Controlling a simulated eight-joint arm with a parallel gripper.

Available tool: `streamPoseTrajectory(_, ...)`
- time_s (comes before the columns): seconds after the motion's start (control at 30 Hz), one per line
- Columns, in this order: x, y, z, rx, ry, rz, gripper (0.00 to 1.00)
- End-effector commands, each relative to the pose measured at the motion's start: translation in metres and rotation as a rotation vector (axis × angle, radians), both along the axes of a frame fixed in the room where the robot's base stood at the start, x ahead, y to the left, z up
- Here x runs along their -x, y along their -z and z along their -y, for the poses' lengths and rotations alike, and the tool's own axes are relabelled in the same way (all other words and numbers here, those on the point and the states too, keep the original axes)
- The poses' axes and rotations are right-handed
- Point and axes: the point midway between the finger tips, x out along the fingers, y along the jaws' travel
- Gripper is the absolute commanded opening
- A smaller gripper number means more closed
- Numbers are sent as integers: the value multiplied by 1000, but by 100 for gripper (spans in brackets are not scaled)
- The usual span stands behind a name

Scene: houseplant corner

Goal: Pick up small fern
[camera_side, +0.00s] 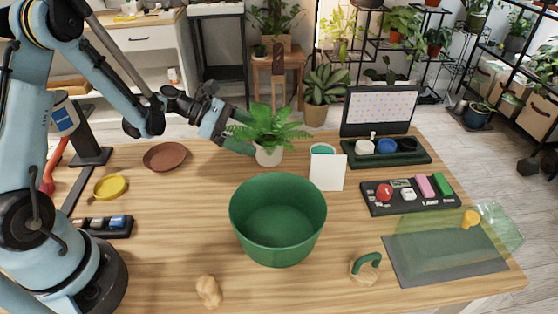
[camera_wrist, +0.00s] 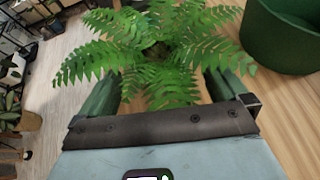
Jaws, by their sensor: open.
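The small fern (camera_side: 268,128) stands upright in a whitish pot (camera_side: 268,156) on the wooden table, behind the green bucket. My gripper (camera_side: 245,133) is at the fern from the left, with its green fingers apart, one partly behind the fronds and one in front at the lower left. In the wrist view the fern (camera_wrist: 160,50) spreads between and over the two fingers (camera_wrist: 160,85), and the fronds hide the fingertips and the pot. I cannot tell whether the fingers touch the pot.
The large green bucket (camera_side: 278,218) stands in front of the fern. A white card (camera_side: 327,173) stands to the fern's right. A brown saucer (camera_side: 165,156) and a yellow dish (camera_side: 110,188) lie at left. A button panel (camera_side: 410,194) is at right.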

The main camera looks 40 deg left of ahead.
Motion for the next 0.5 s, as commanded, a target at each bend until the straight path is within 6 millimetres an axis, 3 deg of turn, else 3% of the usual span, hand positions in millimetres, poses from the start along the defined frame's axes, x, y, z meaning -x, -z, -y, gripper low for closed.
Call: streamPoseTrajectory(0.5,-27,25,39,-1,2,1,100)
